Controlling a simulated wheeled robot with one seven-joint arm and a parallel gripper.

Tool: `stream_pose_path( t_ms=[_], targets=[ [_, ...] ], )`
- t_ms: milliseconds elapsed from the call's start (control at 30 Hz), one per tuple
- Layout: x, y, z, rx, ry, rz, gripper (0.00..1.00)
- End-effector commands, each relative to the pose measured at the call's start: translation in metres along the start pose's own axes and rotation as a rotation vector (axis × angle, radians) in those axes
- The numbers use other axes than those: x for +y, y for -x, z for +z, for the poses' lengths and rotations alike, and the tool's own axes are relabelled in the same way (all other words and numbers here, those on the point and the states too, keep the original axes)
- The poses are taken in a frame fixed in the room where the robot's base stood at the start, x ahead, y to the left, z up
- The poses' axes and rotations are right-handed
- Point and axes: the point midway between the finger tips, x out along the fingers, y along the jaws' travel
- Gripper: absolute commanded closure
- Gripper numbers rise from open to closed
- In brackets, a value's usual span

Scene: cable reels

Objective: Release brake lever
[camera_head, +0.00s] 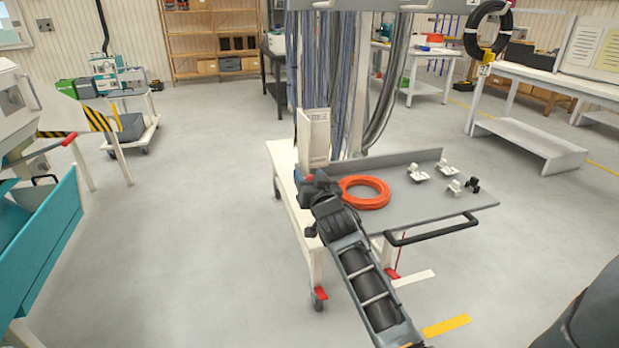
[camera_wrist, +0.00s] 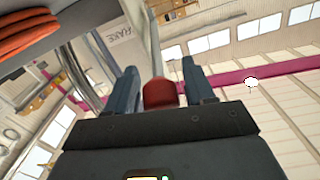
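The brake lever shows in the wrist view as a red rounded knob (camera_wrist: 160,94) on a pale shaft. A sign reading BRAKE stands behind it. My gripper (camera_wrist: 158,64) has its two blue-grey fingers apart, one on each side of the knob, with narrow gaps visible. Whether a finger touches it elsewhere is hidden. In the head view my gripper (camera_head: 304,184) is at the left end of the grey cart top, below an upright white panel (camera_head: 315,138). A small red part of the knob (camera_head: 309,178) shows there; my wrist hides most of the lever.
An orange cable coil (camera_head: 364,193) lies on the grey cart top (camera_head: 415,205) right of my gripper, with several small white and black fittings beyond. Hanging cables rise behind. A black push handle (camera_head: 432,231) juts from the front.

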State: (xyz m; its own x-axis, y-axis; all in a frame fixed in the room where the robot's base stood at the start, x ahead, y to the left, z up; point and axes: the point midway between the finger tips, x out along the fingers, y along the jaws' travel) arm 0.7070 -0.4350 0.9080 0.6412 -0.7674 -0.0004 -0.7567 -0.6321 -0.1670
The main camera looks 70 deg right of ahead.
Motion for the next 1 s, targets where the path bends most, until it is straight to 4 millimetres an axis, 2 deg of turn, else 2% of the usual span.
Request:
stream_pose_path(
  t_ms=[67, 533, 833, 1000],
  targets=[
    [-0.0001, 0.0001, -0.0001, 0.0, 0.0, 0.0, 0.55],
    [0.0001, 0.0003, -0.0001, 0.0, 0.0, 0.0, 1.0],
    [0.0001, 0.0002, -0.001, -0.001, -0.001, 0.001, 1.0],
    [-0.0011, -0.0015, -0.0093, -0.026, -0.001, 0.006, 1.0]
  ],
)
